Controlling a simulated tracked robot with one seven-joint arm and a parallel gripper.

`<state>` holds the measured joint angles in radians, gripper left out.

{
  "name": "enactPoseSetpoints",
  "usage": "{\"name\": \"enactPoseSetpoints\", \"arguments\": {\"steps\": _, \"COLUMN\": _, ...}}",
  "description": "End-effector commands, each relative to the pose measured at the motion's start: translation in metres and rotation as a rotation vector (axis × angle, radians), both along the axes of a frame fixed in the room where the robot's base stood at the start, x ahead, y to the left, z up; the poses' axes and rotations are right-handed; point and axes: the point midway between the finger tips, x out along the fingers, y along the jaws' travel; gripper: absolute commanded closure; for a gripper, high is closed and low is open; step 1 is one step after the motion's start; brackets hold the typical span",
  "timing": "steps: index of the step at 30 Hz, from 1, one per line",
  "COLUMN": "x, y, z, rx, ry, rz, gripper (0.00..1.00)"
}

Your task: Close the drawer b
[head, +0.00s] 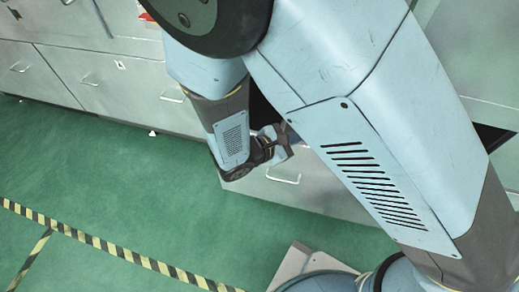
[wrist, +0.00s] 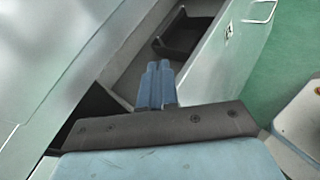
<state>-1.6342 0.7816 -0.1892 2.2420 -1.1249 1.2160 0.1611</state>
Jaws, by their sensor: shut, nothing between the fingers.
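An open grey drawer (head: 318,192) with a pale bar handle stands out from the cabinet in the head view, partly hidden behind my arm. In the wrist view its front panel (wrist: 207,62) runs diagonally, with the handle at upper right and a small label whose letter I cannot read, so I cannot confirm it is drawer b. A dark container (wrist: 187,35) lies inside it. My gripper (head: 283,138) is shut and empty at the drawer's top. In the wrist view its blue fingers (wrist: 158,70) lie over the drawer opening, inward of the front panel; contact is unclear.
Closed grey drawers (head: 105,85) with bar handles line the cabinet at left; one carries a small label. Green floor (head: 110,190) in front is clear, with yellow-black striped tape (head: 105,246). A grey and blue object (wrist: 298,125) shows at the wrist view's right.

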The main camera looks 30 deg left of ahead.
Motion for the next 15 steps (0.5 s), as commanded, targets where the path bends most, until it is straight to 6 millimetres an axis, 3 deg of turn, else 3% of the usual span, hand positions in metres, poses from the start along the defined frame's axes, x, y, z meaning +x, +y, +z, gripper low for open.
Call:
{"name": "enactPoseSetpoints", "arguments": {"steps": 9, "x": -0.079, "y": 0.052, "z": -0.076, "rx": -0.221, "ry": -0.133, "rz": 0.424, "gripper": 1.00}}
{"name": "enactPoseSetpoints", "arguments": {"steps": 15, "x": -0.123, "y": 0.068, "z": -0.114, "rx": -0.318, "ry": -0.212, "rz": 0.644, "gripper": 1.00}}
